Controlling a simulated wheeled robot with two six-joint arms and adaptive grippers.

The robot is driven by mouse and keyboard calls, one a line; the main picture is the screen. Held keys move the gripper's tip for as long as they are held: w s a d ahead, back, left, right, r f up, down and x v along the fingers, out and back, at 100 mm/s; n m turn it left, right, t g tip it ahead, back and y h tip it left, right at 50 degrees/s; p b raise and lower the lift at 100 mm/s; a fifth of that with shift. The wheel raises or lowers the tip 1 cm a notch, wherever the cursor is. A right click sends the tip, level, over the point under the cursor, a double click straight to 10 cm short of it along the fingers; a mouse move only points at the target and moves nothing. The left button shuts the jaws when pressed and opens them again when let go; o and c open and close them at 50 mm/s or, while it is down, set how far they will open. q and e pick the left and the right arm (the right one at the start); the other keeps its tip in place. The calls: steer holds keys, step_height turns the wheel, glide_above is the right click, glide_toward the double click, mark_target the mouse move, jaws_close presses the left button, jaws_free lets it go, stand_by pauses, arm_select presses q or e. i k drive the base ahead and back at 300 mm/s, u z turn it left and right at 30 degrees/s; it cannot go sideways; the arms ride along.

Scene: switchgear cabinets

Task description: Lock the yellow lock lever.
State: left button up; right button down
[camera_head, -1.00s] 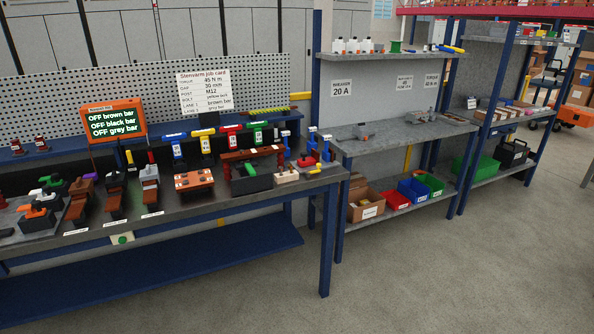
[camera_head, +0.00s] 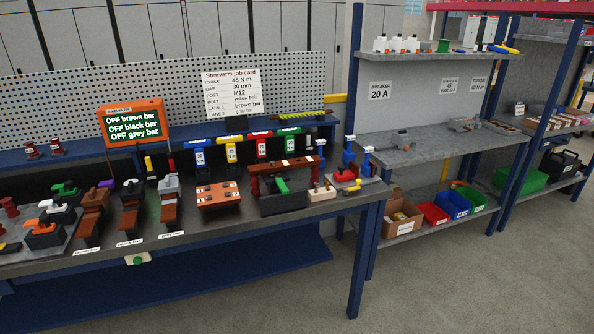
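I cannot tell for sure which part is the yellow lock lever. A small yellow piece (camera_head: 352,189) sits at the right end of the bench, beside a red and blue fixture (camera_head: 346,174). An upright yellow handle (camera_head: 149,164) stands behind the row of brown, black and grey bar units, and a yellow-topped tool (camera_head: 232,150) hangs on the back rail. Neither of my grippers shows in the view.
The dark workbench (camera_head: 215,229) holds several devices, an orange-framed screen (camera_head: 134,122) reading OFF for three bars, and a job card (camera_head: 231,94). A grey shelf rack (camera_head: 430,150) with bins stands to the right. The floor in front is clear.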

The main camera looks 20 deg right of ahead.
mark_target(345, 191)
steer(key=u, duration=0.15)
steer(key=i, duration=1.1)
steer(key=z, duration=0.6)
steer(key=i, duration=0.5)
steer(key=z, duration=0.35)
